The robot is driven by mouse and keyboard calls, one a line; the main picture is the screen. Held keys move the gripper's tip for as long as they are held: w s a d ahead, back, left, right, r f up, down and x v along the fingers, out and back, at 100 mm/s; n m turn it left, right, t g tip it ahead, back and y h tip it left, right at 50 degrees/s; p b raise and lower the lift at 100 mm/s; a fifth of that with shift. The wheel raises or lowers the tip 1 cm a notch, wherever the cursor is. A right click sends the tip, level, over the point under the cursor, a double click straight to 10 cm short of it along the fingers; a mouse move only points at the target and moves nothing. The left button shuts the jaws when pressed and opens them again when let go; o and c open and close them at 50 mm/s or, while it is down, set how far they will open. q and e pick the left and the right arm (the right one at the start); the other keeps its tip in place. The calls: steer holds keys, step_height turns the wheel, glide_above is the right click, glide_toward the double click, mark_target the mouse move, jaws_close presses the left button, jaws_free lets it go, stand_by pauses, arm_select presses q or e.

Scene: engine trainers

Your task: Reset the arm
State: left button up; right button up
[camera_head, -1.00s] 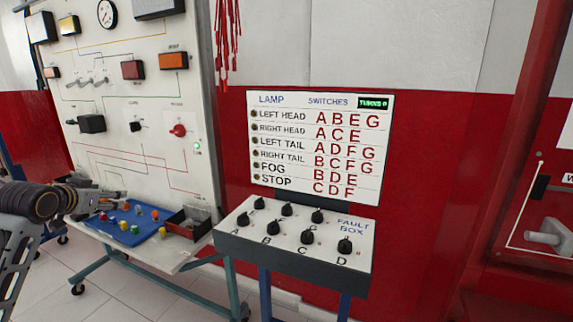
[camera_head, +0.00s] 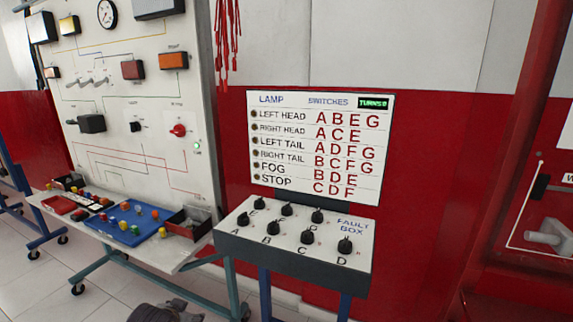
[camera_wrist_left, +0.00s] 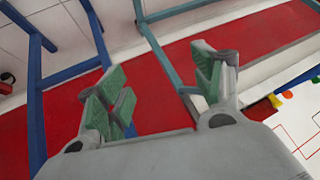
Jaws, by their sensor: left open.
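My left gripper shows in the left wrist view (camera_wrist_left: 160,85), with its green-padded fingers spread apart and nothing between them. Behind the fingers are the red wall and blue and teal stand legs. In the head view only a dark piece of my arm shows at the bottom edge, and the gripper itself cannot be made out there. My right gripper is not in view.
The fault box (camera_head: 293,250) with black knobs stands at the middle, under a lamp and switch chart (camera_head: 320,145). At left is a wiring panel (camera_head: 130,100) over a shelf with a blue tray (camera_head: 118,238) and small coloured parts.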

arm_select(q)
steer(key=s+d+f+g+h, duration=0.1)
steer(key=s+d+f+g, duration=0.1)
steer(key=s+d+f, duration=0.3)
steer(key=s+d+f+g+h, duration=0.1)
steer(key=s+d+f+g, duration=0.2)
steer(key=s+f, duration=0.9)
steer(key=s+d, duration=0.3)
steer(key=s, duration=0.1)
steer(key=shift+s+n+h+p, duration=0.15)
steer(key=shift+n+h+p, duration=0.15)
steer(key=shift+p, duration=0.1)
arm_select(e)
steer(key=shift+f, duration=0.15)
arm_select(q)
steer(key=shift+f, duration=0.1)
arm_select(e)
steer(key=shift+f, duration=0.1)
